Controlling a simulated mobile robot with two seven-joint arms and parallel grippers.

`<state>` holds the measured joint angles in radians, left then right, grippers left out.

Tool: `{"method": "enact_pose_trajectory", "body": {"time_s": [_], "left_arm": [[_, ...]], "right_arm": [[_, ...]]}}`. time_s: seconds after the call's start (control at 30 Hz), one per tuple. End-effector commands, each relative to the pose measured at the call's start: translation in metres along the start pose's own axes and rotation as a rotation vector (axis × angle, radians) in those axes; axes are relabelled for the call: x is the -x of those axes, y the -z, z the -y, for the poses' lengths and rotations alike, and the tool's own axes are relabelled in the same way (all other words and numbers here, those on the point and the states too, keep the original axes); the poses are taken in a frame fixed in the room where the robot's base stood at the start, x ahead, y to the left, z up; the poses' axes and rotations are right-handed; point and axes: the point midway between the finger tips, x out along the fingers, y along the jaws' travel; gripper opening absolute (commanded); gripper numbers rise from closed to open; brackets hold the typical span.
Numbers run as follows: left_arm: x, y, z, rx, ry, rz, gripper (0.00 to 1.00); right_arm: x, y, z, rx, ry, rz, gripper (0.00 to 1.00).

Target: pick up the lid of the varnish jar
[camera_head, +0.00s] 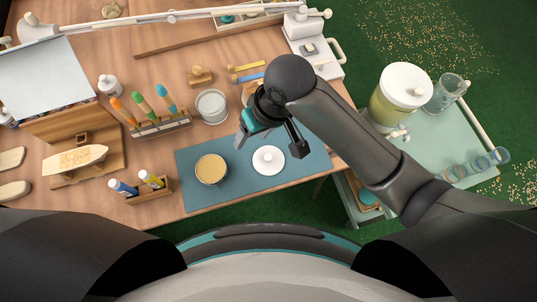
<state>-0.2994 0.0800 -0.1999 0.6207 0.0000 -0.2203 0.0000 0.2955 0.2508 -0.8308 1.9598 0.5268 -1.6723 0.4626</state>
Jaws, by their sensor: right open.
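The open varnish jar (211,170), round with an amber-tan top surface, stands on the blue-grey mat (236,185). A white round lid (268,161) with a small knob lies flat on the same mat, to the right of the jar and apart from it. My right gripper (269,144) is open and empty. In the picture its fingers are just beyond the lid, spread to either side; its height above the lid is hard to judge. My left gripper is not in view.
A white cup-like pot (211,106) stands behind the mat. A rack of colored-handled tools (160,130) and a small bottle holder (149,190) stand left. A cart (440,140) with a drink dispenser (400,95) stands right of the table. The mat's front is clear.

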Motion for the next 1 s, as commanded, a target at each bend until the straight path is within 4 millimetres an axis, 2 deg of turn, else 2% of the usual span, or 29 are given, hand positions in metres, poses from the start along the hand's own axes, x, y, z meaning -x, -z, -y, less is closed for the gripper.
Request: {"method": "enact_pose_trajectory", "body": {"time_s": [0.03,0.23,0.47,0.57,0.8,1.0], "left_arm": [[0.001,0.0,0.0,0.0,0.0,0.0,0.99],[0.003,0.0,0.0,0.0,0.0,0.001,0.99],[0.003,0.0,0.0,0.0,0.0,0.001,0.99],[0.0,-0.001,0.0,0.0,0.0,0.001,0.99],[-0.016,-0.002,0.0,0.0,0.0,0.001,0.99],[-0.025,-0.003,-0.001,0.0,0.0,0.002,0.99]], "right_arm": [[0.008,0.003,0.0,0.031,-0.027,0.028,0.64],[0.029,-0.003,-0.007,0.094,-0.133,0.149,0.64],[0.038,-0.01,-0.018,0.111,-0.206,0.215,0.64],[0.028,-0.013,-0.021,0.11,-0.21,0.222,0.64],[-0.021,-0.024,-0.032,0.11,-0.209,0.221,0.64],[-0.051,-0.029,-0.038,0.111,-0.208,0.219,0.64]]}}
